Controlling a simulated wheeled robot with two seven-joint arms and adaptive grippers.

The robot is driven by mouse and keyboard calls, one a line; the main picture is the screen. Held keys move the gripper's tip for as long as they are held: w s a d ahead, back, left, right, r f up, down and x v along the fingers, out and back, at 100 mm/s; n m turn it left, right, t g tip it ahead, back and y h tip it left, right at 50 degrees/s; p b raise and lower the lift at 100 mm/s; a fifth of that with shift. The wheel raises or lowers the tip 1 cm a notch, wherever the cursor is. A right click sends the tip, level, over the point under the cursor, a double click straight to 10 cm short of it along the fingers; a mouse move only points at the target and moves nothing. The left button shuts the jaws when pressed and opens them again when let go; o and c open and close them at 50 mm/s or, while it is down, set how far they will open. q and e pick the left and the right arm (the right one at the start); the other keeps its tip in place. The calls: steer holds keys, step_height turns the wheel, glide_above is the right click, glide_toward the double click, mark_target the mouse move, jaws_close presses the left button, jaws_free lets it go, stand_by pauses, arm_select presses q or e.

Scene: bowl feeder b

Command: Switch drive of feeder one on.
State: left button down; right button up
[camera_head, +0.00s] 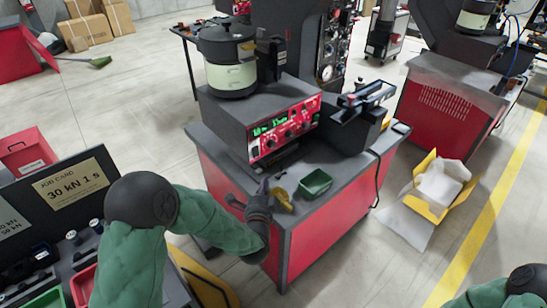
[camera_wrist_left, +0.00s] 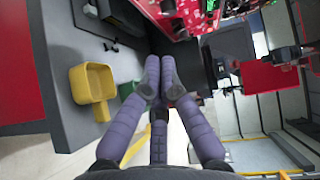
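The feeder's red control panel (camera_head: 284,130), with green lit displays and several knobs, faces front on the grey unit under the bowl (camera_head: 231,75). I cannot make out which control is the drive switch or its position. My left gripper (camera_head: 264,188) is over the front edge of the feeder's bench, below and in front of the panel, apart from it. In the left wrist view its purple fingers (camera_wrist_left: 160,72) come together at the tips with nothing visible between them. The panel (camera_wrist_left: 178,14) is at the top of that view, beyond the fingertips. My right gripper is out of view.
A yellow scoop (camera_head: 284,201) lies on the bench close beside my left gripper; a green bin (camera_head: 315,182) stands to its right. A dark linear track (camera_head: 362,97) sits right of the panel. A card-bearing cabinet (camera_head: 68,187) stands at left. A second feeder stands at back right.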

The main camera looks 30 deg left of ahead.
arm_select(q)
steer(key=shift+r, duration=0.15)
steer(key=shift+w, duration=0.1)
steer(key=b, duration=0.2)
glide_toward(256, 152)
steer(key=w+d+f, duration=0.1)
steer(key=w+d, duration=0.2)
steer(key=w, duration=0.2)
steer(key=shift+w+a+f+b, duration=0.1)
steer(key=shift+w+a+b, duration=0.2)
steer(key=shift+a, duration=0.35)
steer(key=shift+w+a+f+b, duration=0.15)
steer(key=shift+w+a+b, duration=0.2)
steer(key=shift+a, duration=0.35)
steer(key=shift+w+a+f+b, duration=0.1)
steer(key=shift+w+a+b, duration=0.2)
steer(key=shift+a, duration=0.35)
